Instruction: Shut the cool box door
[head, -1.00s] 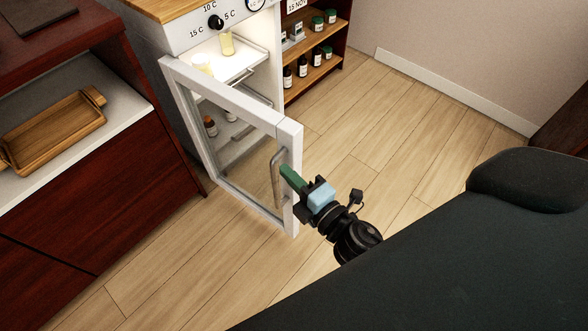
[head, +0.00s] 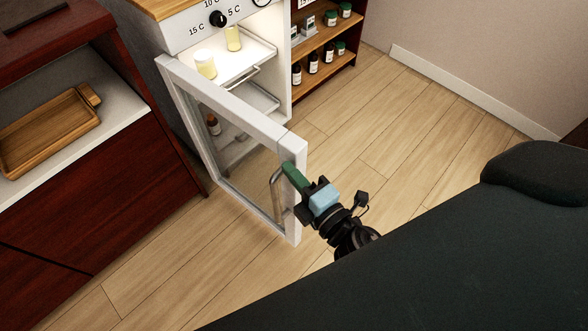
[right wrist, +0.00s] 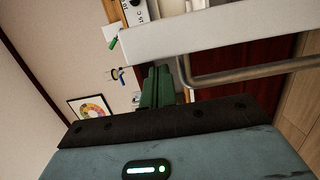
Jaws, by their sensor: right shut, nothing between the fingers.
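The cool box (head: 181,38) is a white cabinet at the top of the head view. Its glass door (head: 226,118) with a white frame stands wide open toward me. A grey bar handle (head: 276,196) is on the door's free edge. My right gripper (head: 290,174) is shut and empty, with green fingers. Its fingertips are at the door's free edge beside the handle; I cannot tell whether they touch. In the right wrist view the green fingers (right wrist: 157,88) are together, near the white door frame (right wrist: 210,35) and the handle (right wrist: 245,73). My left gripper is not in view.
Inside the cool box are a shelf (head: 262,50) and yellow-filled containers (head: 206,64). A wooden shelf unit (head: 322,68) with several bottles stands right of it. A dark red counter (head: 80,190) with a wooden tray (head: 48,128) is at left. Wooden floor is clear at right.

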